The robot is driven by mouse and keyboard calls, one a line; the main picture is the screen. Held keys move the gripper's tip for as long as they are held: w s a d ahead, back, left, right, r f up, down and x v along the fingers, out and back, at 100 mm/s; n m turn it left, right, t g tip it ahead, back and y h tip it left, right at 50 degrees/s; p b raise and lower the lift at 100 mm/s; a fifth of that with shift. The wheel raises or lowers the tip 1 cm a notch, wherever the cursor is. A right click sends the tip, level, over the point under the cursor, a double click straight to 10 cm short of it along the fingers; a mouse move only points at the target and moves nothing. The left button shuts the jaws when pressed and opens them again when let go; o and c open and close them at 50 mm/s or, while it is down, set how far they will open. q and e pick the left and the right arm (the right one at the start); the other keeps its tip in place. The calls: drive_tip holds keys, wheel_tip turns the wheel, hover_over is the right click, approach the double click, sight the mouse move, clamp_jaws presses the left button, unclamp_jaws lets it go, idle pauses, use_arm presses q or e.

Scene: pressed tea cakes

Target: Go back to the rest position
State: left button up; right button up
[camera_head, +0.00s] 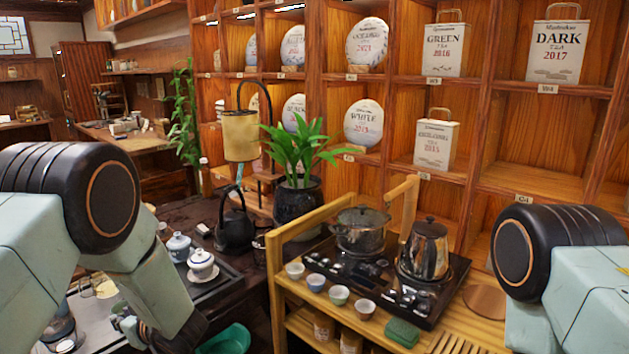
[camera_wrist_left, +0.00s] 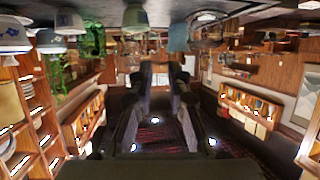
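My left arm comes in from the left in the head view and bends down over the tea table. The dark wrist end of my left gripper (camera_head: 182,334) shows at the bottom edge; its fingertips are hidden there. In the left wrist view the two dark fingers of the left gripper (camera_wrist_left: 162,72) stand apart with nothing between them. The picture there is upside down. My right arm shows at the right edge of the head view, but its gripper is out of frame.
A wooden stand (camera_head: 276,270) holds a glass pot (camera_head: 360,232), a metal kettle (camera_head: 424,250) and several small cups. A lidded white bowl (camera_head: 201,262) and a black kettle (camera_head: 235,228) stand near my left arm. A potted plant (camera_head: 298,200) stands before the shelves of tea cakes and tins.

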use_arm(q)
drive_tip(key=s+d+f+m+h+b, duration=0.1)
drive_tip(key=s+d+f+m+h, duration=0.7)
drive_tip(key=s+f, duration=0.5)
drive_tip(key=s+d+f+m+g+h, duration=0.1)
drive_tip(key=s+d+f+g, duration=0.1)
drive_tip(key=s, duration=0.6)
drive_tip(key=s+d+f+m+g+h+b, duration=0.1)
drive_tip(key=s+d+f+g, duration=0.1)
drive_tip(key=s, duration=0.7)
drive_tip(key=s+d+f+m+g+h+b, duration=0.1)
drive_tip(key=s+d+f+g, duration=0.1)
drive_tip(key=s, duration=0.7)
drive_tip(key=shift+d+f+m+g+h, duration=0.35)
drive_tip(key=shift+d+f, duration=0.35)
drive_tip(key=shift+d, duration=0.45)
